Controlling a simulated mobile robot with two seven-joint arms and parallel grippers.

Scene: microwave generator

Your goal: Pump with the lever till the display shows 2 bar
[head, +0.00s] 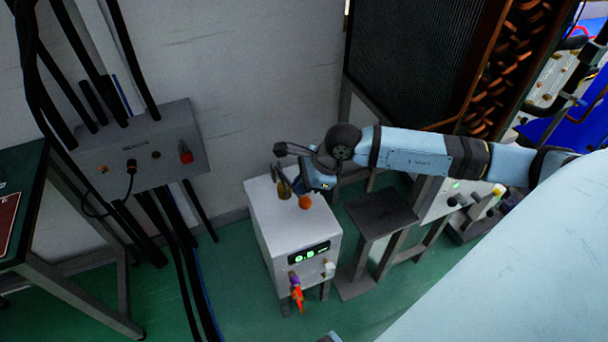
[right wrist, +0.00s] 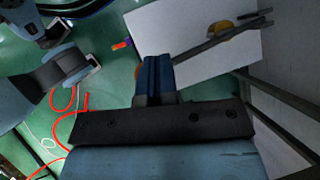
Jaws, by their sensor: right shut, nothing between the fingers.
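A white pump box (head: 265,220) stands on dark legs on the green floor. The green digits of its front display (head: 309,252) are too small to read surely; they look like a value below 1. The dark lever (right wrist: 215,45) lies over the box top at a yellow-brown pivot (right wrist: 222,31); in the head view my right gripper partly hides it. My right gripper (head: 301,186) is above the box top.
An orange knob (head: 305,202) is on the box top, and a red-orange fitting (head: 297,294) hangs at its front. A dark stand (head: 382,212) is right of the box. A grey control box (head: 155,150) with cables is at left. Green floor is open in front.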

